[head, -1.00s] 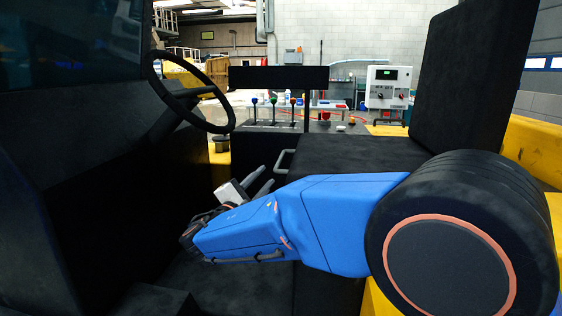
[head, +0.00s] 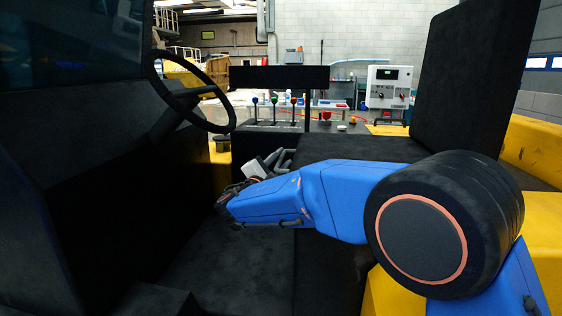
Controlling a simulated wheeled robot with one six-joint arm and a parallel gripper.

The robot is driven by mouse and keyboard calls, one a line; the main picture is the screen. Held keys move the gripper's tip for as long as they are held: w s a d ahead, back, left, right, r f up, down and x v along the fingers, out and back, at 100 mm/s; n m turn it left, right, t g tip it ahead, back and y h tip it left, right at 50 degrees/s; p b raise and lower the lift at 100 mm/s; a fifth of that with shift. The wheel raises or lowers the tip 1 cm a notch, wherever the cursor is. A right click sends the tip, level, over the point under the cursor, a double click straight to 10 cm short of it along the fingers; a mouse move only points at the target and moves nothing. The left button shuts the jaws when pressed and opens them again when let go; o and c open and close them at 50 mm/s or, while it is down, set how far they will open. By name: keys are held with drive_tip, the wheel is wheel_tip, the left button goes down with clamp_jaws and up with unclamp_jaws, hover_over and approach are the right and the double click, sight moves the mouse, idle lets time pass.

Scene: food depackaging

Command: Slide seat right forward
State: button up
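The black seat has an upright backrest (head: 460,85) at the right and a flat cushion (head: 360,148) in the middle. A grey handle (head: 289,151) shows at the cushion's front left edge, partly covered by my gripper. My gripper (head: 272,158) is at the end of my blue arm, beside or touching this handle. Its fingers are small and overlap the handle in the picture, so whether they are open or shut on it does not show. My arm hides the lower front of the seat.
A black steering wheel (head: 187,92) and dark console stand at the left. Several coloured levers (head: 275,105) and a black bar (head: 279,79) stand behind the cushion. The dark cab floor (head: 225,265) is clear. A yellow body panel (head: 532,150) is at the right.

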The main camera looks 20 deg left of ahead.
clamp_jaws()
drive_tip(key=shift+s+a, duration=0.3)
drive_tip(key=shift+a, duration=0.75)
drive_tip(key=shift+s+a, duration=0.25)
drive_tip(key=shift+a, duration=0.8)
unclamp_jaws()
drive_tip(key=shift+a, duration=0.2)
drive_tip(key=shift+s, duration=0.1)
drive_tip(key=v, duration=1.7)
drive_tip(key=shift+s, duration=0.15)
